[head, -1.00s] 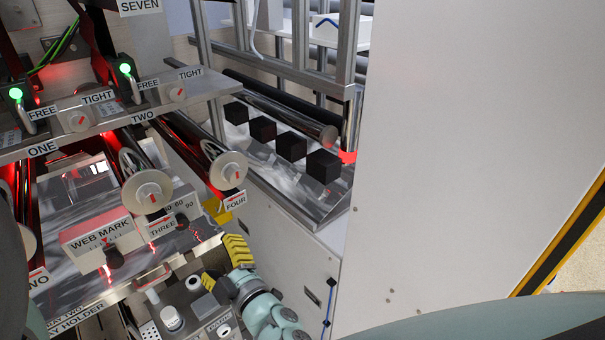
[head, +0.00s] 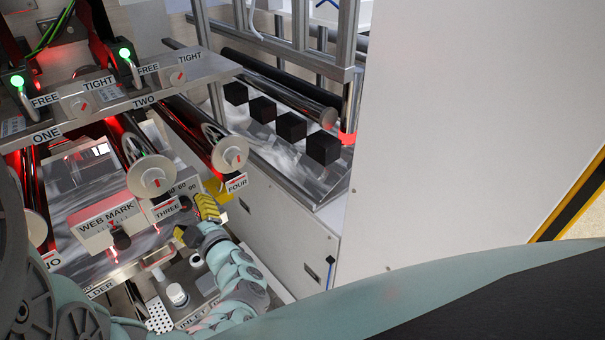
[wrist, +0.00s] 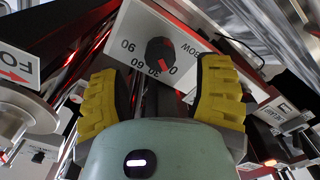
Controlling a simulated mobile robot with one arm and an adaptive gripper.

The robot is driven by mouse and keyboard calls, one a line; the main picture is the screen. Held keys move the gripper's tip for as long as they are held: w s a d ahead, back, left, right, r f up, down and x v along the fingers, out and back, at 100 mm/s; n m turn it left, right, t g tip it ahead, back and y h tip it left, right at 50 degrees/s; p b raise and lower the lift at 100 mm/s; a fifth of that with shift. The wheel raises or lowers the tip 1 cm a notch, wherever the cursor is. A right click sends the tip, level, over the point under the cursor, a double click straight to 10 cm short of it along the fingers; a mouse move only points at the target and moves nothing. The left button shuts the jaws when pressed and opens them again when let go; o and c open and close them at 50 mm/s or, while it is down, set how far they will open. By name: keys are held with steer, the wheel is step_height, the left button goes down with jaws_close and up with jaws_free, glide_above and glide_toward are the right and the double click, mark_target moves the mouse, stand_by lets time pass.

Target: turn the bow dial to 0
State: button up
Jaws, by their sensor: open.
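The bow dial (wrist: 160,53) is a round dark knob on a white plate, at the upper middle of the wrist view. The plate (wrist: 132,22) carries the marks 0, 30, 60 and 90 and the word BOW. A red line on the knob points down and right, towards the 0 and 30 side; its exact reading is hard to tell. My gripper (wrist: 160,88) is open, its yellow-padded fingers spread left and right just below the knob, with nothing between them. In the head view the gripper (head: 196,222) is beside the small dark dial (head: 185,203), which it partly crowds.
The WEB MARK box (head: 105,228) with its own knob is to the left. Rollers labelled THREE (head: 151,176) and FOUR (head: 230,153) end close above the gripper. A white cabinet wall (head: 450,120) fills the right side.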

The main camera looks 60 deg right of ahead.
mark_target(186, 207)
steer(key=shift+x, duration=2.05)
jaws_close()
steer(key=shift+s+d+f+b, duration=0.15)
steer(key=shift+f+b, duration=0.2)
steer(key=shift+b, duration=0.65)
steer(key=shift+s+d+f+b, duration=0.1)
steer(key=shift+b, duration=0.75)
steer(key=shift+n+b, duration=0.3)
steer(key=shift+b, duration=0.45)
steer(key=shift+r+b, duration=0.35)
steer(key=shift+a, duration=0.2)
